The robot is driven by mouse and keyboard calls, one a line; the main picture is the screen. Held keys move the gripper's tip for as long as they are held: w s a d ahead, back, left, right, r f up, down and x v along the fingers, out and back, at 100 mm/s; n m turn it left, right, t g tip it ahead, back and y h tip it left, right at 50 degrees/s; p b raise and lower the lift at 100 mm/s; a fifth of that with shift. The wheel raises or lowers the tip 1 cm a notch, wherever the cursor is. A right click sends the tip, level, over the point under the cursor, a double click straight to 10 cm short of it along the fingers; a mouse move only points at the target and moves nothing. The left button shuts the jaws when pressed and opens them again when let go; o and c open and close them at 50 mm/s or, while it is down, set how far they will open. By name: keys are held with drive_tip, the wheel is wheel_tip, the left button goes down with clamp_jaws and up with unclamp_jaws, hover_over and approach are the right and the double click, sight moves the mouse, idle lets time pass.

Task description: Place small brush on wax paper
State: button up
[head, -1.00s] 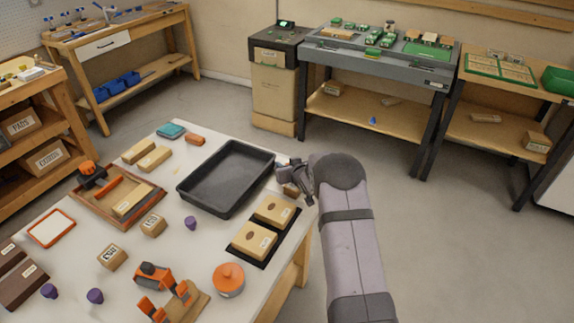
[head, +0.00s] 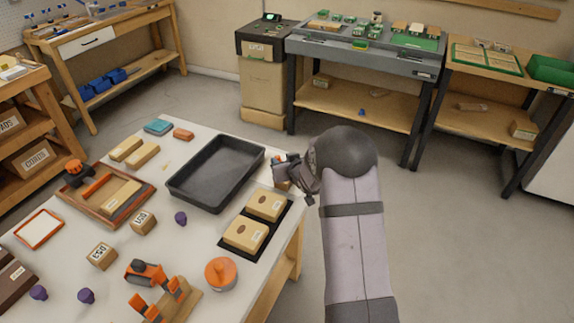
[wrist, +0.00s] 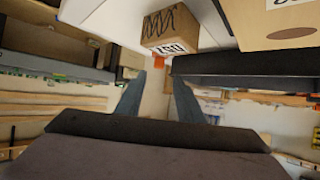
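My gripper (head: 296,175) is just right of the black tray, beyond or over the table's right edge. In the wrist view its two fingers (wrist: 159,76) are apart, with nothing visible between them. A small wooden block with a printed label (wrist: 170,30) shows beyond the fingertips in that view. A block (head: 281,184) is partly hidden behind the gripper in the head view. I cannot pick out a small brush in either view. A white sheet with an orange rim (head: 39,229) lies at the table's left; I cannot tell if it is the wax paper.
The black tray (head: 181,188) takes up the table's far right. Wooden blocks on a black mat (head: 256,248), an orange-lidded round tin (head: 221,273), an orange-and-wood tool (head: 155,285) and purple pieces (head: 181,218) are nearer. Floor (head: 440,240) is open right of the table.

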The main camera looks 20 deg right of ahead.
drive_tip(key=shift+v, duration=2.15)
drive_tip(key=shift+s, duration=0.1)
drive_tip(key=s+a+g, duration=0.3)
drive_tip(key=s+g, duration=0.1)
drive_tip(key=s, duration=0.8)
drive_tip(key=s+a+f+g, duration=0.1)
drive_tip(key=s+a+g, duration=0.2)
drive_tip(key=s, duration=0.9)
drive_tip(key=s+a+f+g, duration=0.1)
drive_tip(key=s+a+g, duration=0.3)
drive_tip(key=s, duration=0.8)
drive_tip(key=shift+s+g, duration=0.35)
drive_tip(key=shift+g, duration=0.25)
drive_tip(key=shift+a+r, duration=0.1)
wheel_tip(320, 180, up, 7)
drive_tip(key=p, duration=0.6)
